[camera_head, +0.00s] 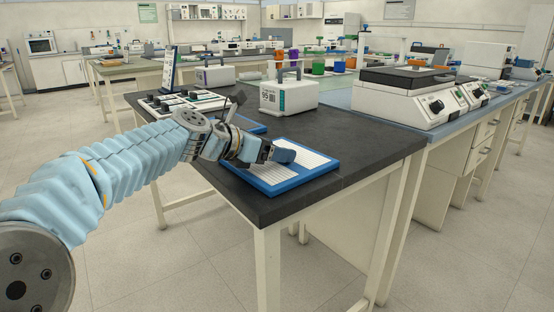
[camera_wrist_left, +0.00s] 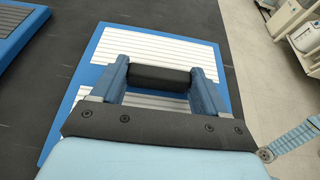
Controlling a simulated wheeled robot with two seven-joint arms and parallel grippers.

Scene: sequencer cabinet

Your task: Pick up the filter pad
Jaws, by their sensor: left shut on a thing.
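The filter pad (camera_head: 310,165) is a flat blue-framed panel with a white ribbed face, at the near corner of the black tabletop. In the left wrist view the pad (camera_wrist_left: 165,45) lies below my gripper. My left gripper (camera_head: 282,153) is over the pad. In the left wrist view my left gripper (camera_wrist_left: 160,78) has its two blue fingers shut on the ends of a black bar-shaped handle (camera_wrist_left: 158,78) that sits across the pad's face. I cannot tell whether the pad is clear of the tabletop. My right gripper is not in view.
A second blue-framed pad (camera_head: 249,124) lies behind my left wrist; it also shows in the left wrist view (camera_wrist_left: 22,28). A white box with a handle (camera_head: 287,97) stands behind the pad. The black table (camera_head: 360,147) has free room to the right of the pad.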

